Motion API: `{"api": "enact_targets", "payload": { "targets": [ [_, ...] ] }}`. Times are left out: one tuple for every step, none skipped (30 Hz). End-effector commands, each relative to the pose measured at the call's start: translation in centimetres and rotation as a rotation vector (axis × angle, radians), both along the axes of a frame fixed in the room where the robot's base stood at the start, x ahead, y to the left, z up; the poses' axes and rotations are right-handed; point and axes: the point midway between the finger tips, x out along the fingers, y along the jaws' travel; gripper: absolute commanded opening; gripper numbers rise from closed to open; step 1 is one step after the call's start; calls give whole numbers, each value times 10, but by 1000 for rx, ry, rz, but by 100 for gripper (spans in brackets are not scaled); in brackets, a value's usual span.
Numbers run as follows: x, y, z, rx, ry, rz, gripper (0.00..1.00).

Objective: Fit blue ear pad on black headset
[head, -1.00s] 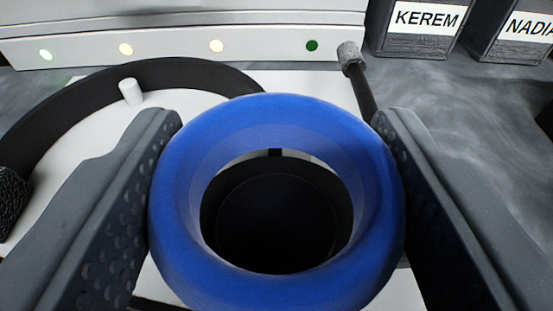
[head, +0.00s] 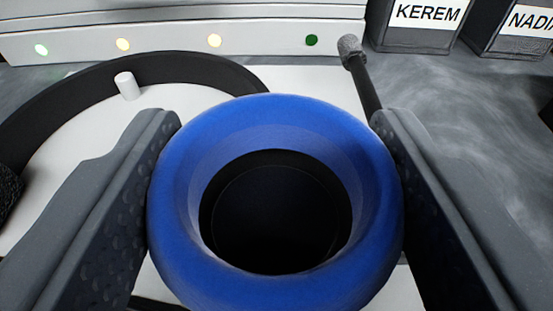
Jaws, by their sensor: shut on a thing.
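The blue ear pad (head: 180,235) is a thick ring, held between the two fingers of my gripper (head: 276,190), which is shut on its left and right sides. Through its hole I see the dark round ear cup (head: 275,215) of the black headset, and the cup now fills nearly the whole opening. The headset's black headband (head: 150,66) curves at the upper left. Its microphone boom with a grey foam tip (head: 350,48) sticks up past the pad's upper right. The pad hides the cup's rim, so I cannot tell whether the pad touches it.
The headset lies on a white surface (head: 310,78) with a white peg (head: 127,86) at the left. A pale panel with several lights (head: 214,41) stands behind. Dark boxes labelled KEREM (head: 415,40) and NADIA (head: 515,45) stand at the back right. Grey tabletop is clear at right.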

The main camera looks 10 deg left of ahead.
Motion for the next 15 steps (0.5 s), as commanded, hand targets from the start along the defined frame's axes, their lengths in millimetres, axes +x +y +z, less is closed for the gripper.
{"api": "enact_targets", "payload": {
  "targets": [
    [0, 0, -2, 0, 0, 0, 35],
    [0, 0, -2, 0, 0, 0, 35],
    [0, 0, -3, 0, 0, 0, 35],
    [0, 0, -4, 0, 0, 0, 35],
    [0, 0, -4, 0, 0, 0, 35],
    [0, 0, -5, 0, 0, 0, 35],
    [0, 0, -6, 0, 0, 0, 35],
    [0, 0, -6, 0, -1, 0, 35],
    [0, 0, -7, 0, 0, 0, 35],
    [0, 0, -8, 0, -1, 0, 35],
    [0, 0, -8, 0, -1, 0, 35],
    [0, 0, -9, 0, -1, 0, 35],
    [0, 0, -10, 0, -1, 0, 35],
    [0, 0, -10, 0, -1, 0, 35],
    [0, 0, -11, 0, -1, 1, 35]
  ]
}}
